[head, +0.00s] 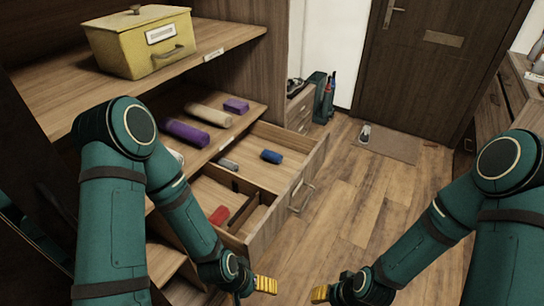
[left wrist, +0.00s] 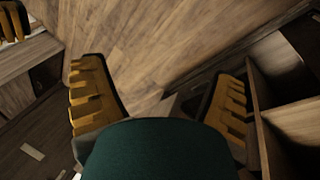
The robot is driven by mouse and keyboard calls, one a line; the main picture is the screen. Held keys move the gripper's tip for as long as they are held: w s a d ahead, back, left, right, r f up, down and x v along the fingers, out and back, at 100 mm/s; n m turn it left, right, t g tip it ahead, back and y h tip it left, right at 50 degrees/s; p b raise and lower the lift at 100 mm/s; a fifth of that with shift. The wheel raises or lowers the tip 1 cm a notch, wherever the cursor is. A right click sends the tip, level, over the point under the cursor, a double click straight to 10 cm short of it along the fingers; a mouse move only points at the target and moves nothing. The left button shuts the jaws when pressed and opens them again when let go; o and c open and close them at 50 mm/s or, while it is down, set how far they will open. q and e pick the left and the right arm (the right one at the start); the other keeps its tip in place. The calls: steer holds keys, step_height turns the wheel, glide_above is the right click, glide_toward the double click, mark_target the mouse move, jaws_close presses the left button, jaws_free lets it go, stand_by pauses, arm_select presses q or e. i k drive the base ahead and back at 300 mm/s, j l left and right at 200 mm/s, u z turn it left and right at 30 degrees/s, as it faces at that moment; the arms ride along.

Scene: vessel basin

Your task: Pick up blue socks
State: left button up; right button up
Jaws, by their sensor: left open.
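The blue socks (head: 271,156) look like a small blue roll lying in the far section of an open wooden drawer (head: 282,215). My left gripper (head: 265,285) is in front of the drawer, low in the head view, well apart from the socks. In the left wrist view its yellow fingers (left wrist: 160,75) stand wide apart with only floor between them, so it is open and empty. My right gripper (head: 322,293) is to its right over the floor; its finger gap is unclear. The socks cannot be made out in the left wrist view.
The drawer also holds a grey roll (head: 228,164), a red roll (head: 219,215) and dividers. Purple and beige rolls lie on the shelf above. A yellow box (head: 140,40) stands on the upper shelf. The floor (head: 350,185) towards the door (head: 440,60) is mostly clear.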

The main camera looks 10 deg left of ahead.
mark_target(277, 158)
steer(key=i+l+z, duration=0.1)
steer(key=z, duration=0.7)
steer(key=i, duration=2.9)
steer(key=i+u, duration=0.4)
steer(key=i+l+u, duration=0.2)
steer(key=i+u, duration=0.15)
steer(key=i, duration=0.1)
